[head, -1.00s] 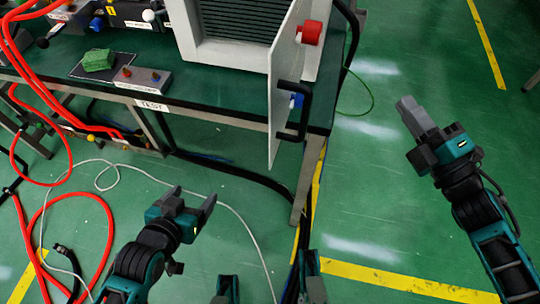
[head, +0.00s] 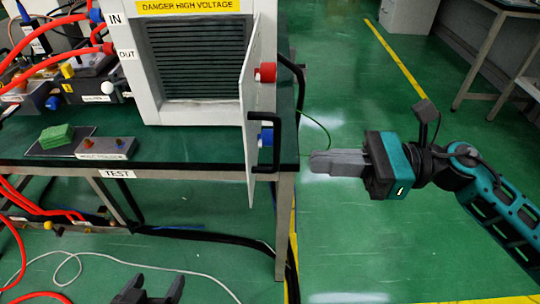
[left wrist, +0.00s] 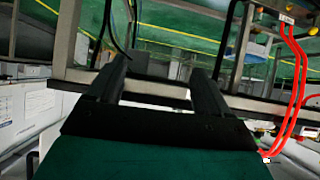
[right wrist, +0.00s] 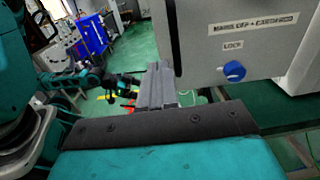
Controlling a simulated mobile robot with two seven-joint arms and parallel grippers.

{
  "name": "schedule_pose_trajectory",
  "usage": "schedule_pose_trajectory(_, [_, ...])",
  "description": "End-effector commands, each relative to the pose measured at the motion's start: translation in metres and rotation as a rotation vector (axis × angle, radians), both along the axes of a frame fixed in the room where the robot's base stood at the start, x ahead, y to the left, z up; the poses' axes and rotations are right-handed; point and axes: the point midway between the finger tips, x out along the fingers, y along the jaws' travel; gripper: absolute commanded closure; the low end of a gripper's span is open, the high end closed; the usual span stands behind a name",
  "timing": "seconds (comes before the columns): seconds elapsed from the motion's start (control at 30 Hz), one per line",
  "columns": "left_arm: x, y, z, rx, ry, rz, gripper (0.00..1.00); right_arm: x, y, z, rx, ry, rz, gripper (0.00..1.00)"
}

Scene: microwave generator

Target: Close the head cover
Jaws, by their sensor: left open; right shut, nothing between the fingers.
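The head cover (head: 252,110) is the pale hinged door of the grey cabinet (head: 197,62). It stands open, swung toward me and seen nearly edge-on. It carries a red knob (head: 266,72), a blue knob (head: 266,137) and a black handle (head: 277,143). My right gripper (head: 318,163) is shut and empty, to the right of the handle and apart from it in the head view. In the right wrist view, the cover's face with a blue LOCK knob (right wrist: 233,71) is close beside the shut fingers (right wrist: 157,88). My left gripper (head: 152,291) is open and empty, low in front of the table.
The green table (head: 185,148) bears the cabinet, a small grey box (head: 105,149) and a green sponge-like block (head: 57,135). Red hoses (head: 50,45) run along the left. Floor right of the table is open.

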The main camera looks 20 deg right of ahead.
Motion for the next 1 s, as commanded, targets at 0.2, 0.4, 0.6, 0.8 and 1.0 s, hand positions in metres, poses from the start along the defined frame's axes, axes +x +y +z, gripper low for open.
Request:
schedule_pose_trajectory(0.2, [-0.004,0.002,-0.001,0.000,0.012,0.010,0.20,0.012,0.036,0.003,0.004,-0.001,0.000,1.00])
schedule_pose_trajectory(0.4, [-0.009,0.005,0.000,0.007,0.021,0.016,0.20,0.021,0.064,0.003,0.003,-0.001,0.000,1.00])
schedule_pose_trajectory(0.6, [-0.010,0.009,0.000,0.014,0.019,0.021,0.20,0.026,0.079,0.001,0.003,0.002,-0.001,1.00])
schedule_pose_trajectory(0.8, [-0.010,0.012,-0.003,0.020,0.022,0.020,0.20,0.027,0.082,0.000,0.002,0.003,-0.002,1.00])
schedule_pose_trajectory(1.0, [-0.009,0.012,-0.003,0.022,0.022,0.019,0.20,0.027,0.082,0.000,0.002,0.003,-0.002,1.00])
